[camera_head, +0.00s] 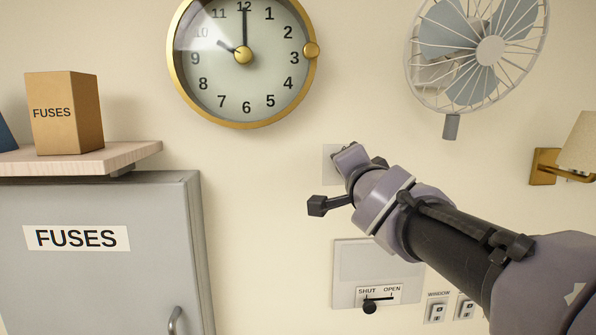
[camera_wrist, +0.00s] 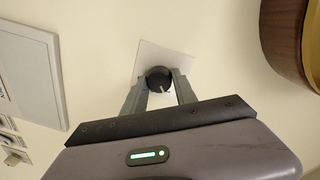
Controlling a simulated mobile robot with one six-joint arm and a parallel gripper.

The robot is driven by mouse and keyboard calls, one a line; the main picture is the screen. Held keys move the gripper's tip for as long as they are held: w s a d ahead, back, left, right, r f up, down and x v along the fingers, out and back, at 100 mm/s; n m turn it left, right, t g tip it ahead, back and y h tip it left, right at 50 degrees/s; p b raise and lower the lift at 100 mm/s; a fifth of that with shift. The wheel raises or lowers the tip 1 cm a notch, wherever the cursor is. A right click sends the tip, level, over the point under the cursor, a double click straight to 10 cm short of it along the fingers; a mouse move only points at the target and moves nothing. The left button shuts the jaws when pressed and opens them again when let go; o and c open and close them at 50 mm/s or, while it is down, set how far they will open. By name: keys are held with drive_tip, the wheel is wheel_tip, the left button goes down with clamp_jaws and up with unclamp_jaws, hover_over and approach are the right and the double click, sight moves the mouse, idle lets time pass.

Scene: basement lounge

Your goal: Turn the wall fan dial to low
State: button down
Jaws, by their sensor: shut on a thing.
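The fan dial (camera_wrist: 158,78) is a round black knob on a pale square wall plate (camera_wrist: 146,55), seen at the middle of the wrist view. A small light mark shows on its face, on the side nearer my gripper. My gripper (camera_wrist: 159,84) has one finger on each side of the dial and is shut on it. In the head view my gripper (camera_head: 346,158) covers the dial, and only the left part of the plate (camera_head: 329,165) shows. I can read no setting labels. The wall fan (camera_head: 489,50) hangs above and to the right.
A gold-rimmed clock (camera_head: 243,95) is up and left of my gripper. Below are a panel with a SHUT/OPEN lever (camera_head: 369,306) and window switches (camera_head: 438,311). A grey FUSES cabinet (camera_head: 100,270), a shelf (camera_head: 80,158) with a FUSES box (camera_head: 64,112), and a lamp (camera_head: 580,145) flank the wall.

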idle(0.4)
drive_tip(key=c, duration=1)
unclamp_jaws()
drive_tip(key=s+p, duration=0.6)
drive_tip(key=s, duration=1.1)
drive_tip(key=shift+s+a+r+p, duration=0.25)
drive_tip(key=shift+a+r+p, duration=0.05)
drive_tip(key=shift+r+p, duration=0.05)
